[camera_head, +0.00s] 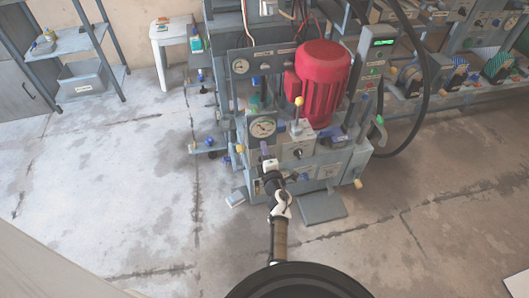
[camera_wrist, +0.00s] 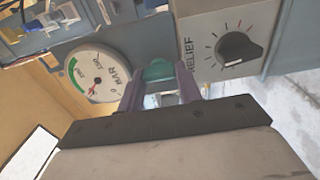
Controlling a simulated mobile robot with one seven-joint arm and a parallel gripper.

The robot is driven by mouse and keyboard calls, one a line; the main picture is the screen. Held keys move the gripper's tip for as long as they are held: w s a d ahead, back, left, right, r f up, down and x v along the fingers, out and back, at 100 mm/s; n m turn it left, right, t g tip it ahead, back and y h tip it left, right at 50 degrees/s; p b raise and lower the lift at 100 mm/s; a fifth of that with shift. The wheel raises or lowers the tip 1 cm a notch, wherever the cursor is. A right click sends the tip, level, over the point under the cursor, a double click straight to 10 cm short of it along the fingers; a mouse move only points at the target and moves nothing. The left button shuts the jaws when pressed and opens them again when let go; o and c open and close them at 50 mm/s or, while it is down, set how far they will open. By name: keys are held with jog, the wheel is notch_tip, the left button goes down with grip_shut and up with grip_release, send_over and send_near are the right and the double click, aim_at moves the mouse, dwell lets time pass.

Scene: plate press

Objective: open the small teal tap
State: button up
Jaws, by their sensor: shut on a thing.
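The small teal tap (camera_wrist: 158,71) shows in the wrist view between my fingertips, its rounded teal top visible and its lower part hidden. My gripper (camera_wrist: 160,88) has its two purple fingers on either side of it and is shut on it. In the head view my gripper (camera_head: 265,149) reaches the front of the press, just below the round pressure gauge (camera_head: 262,128). The tap cannot be made out there behind the fingers.
The relief box with a black knob (camera_wrist: 235,47) stands close on the right of my fingers in the wrist view. The BAR gauge (camera_wrist: 95,73) is close on the left. A red motor (camera_head: 324,80) stands above. Open floor (camera_head: 110,190) lies to the left.

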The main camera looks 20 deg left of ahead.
dwell(0.4)
jog(key=o, duration=1)
jog(key=p+v, duration=0.1)
jog(key=v, duration=1.3)
